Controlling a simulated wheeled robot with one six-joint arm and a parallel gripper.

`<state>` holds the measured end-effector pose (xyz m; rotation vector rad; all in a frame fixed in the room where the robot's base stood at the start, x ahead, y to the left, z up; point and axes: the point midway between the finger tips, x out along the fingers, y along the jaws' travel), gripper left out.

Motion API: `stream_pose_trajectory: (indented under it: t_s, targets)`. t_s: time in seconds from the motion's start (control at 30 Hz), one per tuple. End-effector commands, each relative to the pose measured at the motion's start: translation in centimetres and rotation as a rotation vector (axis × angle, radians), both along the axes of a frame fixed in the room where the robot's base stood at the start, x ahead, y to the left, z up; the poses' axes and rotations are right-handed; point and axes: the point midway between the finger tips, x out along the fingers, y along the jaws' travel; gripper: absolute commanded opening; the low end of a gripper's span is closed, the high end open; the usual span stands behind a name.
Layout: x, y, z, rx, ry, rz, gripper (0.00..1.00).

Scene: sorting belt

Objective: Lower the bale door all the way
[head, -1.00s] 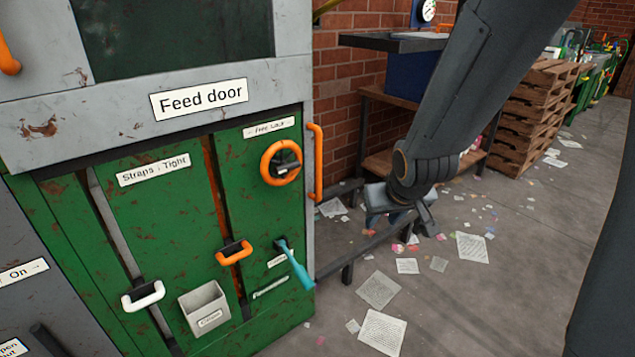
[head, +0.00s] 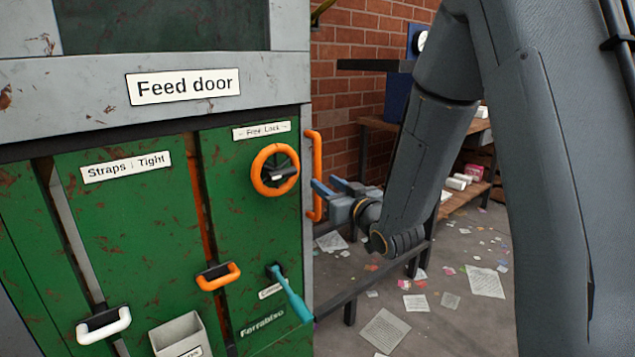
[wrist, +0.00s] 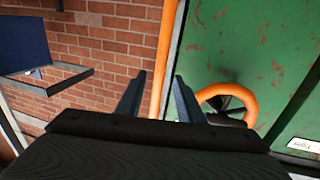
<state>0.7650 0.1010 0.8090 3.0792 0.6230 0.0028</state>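The green bale door (head: 125,220) stands upright below the "Feed door" sign (head: 184,86). It carries an orange handwheel (head: 275,170) under a "Free Lock" label (head: 261,130). A vertical orange bar handle (head: 316,150) is at the machine's right edge. My gripper (head: 323,183) is open and empty, just right of the wheel and close to the bar. In the wrist view, the bar (wrist: 165,60) appears between my open fingers (wrist: 158,80), and the wheel (wrist: 226,98) is right of them. I cannot tell whether a finger touches the bar.
A teal lever (head: 290,293), an orange handle (head: 218,277), a white handle (head: 103,325) and a grey box (head: 180,335) stick out from the green front. A low rail (head: 370,283) runs right of the machine. Papers litter the floor. A brick wall (head: 345,95) stands behind.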

Motion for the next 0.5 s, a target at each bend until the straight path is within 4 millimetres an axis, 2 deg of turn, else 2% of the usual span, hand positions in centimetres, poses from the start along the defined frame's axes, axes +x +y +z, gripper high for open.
stream_pose_trajectory:
  t_s: [0.2,0.5]
  targets:
    - [3.2,1.4,-0.1,0.000,0.000,0.000,0.34]
    - [5.1,2.1,0.0,0.000,0.002,-0.001,0.34]
